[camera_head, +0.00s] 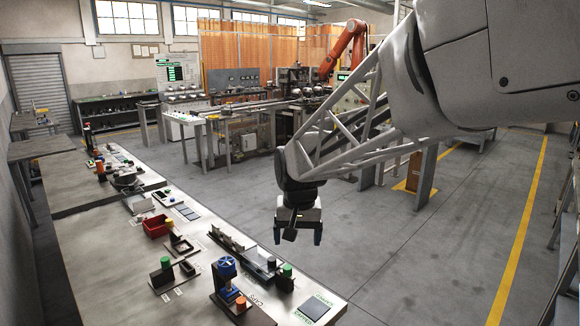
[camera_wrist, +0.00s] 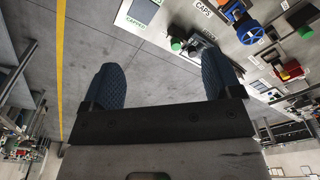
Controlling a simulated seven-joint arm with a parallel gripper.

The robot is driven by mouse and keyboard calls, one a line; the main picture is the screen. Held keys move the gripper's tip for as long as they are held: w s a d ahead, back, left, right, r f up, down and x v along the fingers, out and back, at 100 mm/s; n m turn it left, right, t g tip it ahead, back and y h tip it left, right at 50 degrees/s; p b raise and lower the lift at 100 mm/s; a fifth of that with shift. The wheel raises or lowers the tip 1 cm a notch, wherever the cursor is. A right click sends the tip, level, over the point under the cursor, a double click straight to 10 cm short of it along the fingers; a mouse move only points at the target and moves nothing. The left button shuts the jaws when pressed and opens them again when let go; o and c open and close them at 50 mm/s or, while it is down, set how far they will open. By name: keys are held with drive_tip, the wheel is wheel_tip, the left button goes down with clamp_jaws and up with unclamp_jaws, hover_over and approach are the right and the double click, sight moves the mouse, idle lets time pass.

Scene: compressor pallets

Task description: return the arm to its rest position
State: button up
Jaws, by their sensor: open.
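My gripper (camera_head: 297,234) hangs from my arm over the grey floor, to the right of the long workbench (camera_head: 95,235), with its fingers pointing down. In the wrist view, the two blue textured fingers of my gripper (camera_wrist: 165,85) are wide apart, with only bare floor showing between them. It is open and holds nothing. My arm reaches in from the upper right of the head view, above the floor and clear of the bench.
On the bench are a blue press-like device (camera_head: 225,268), a red bin (camera_head: 156,226), a dark pad marked CAPPED (camera_head: 315,307) and several small fixtures. An orange robot arm (camera_head: 345,50) and machines stand behind. Open floor (camera_head: 410,262) lies right of the bench, with a yellow line (camera_head: 520,235).

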drive_tip(key=s+d, duration=0.8)
drive_tip(key=s, duration=0.6)
drive_tip(key=s+d+t, duration=0.1)
drive_tip(key=s+d, duration=0.7)
drive_tip(key=s, duration=0.6)
drive_tip(key=shift+d+f, duration=0.35)
drive_tip(key=shift+d, duration=0.05)
drive_tip(key=shift+w, duration=0.2)
drive_tip(key=w+a+f+m+g+y, duration=0.2)
drive_tip(key=w+a+m+g+y, duration=0.15)
drive_tip(key=w+a, duration=0.7)
drive_tip(key=w+a+f+m+g+y, duration=0.4)
drive_tip(key=w+a, duration=0.3)
drive_tip(key=w, duration=0.6)
drive_tip(key=w+a+f+m+y, duration=0.3)
drive_tip(key=w+a+f, duration=0.3)
drive_tip(key=w, duration=0.4)
drive_tip(key=w+a+f+m+y, duration=0.4)
drive_tip(key=w+a+f+y, duration=0.2)
drive_tip(key=w, duration=0.4)
drive_tip(key=shift+a+f, duration=0.25)
drive_tip(key=shift+a, duration=0.2)
drive_tip(key=shift+y, duration=0.25)
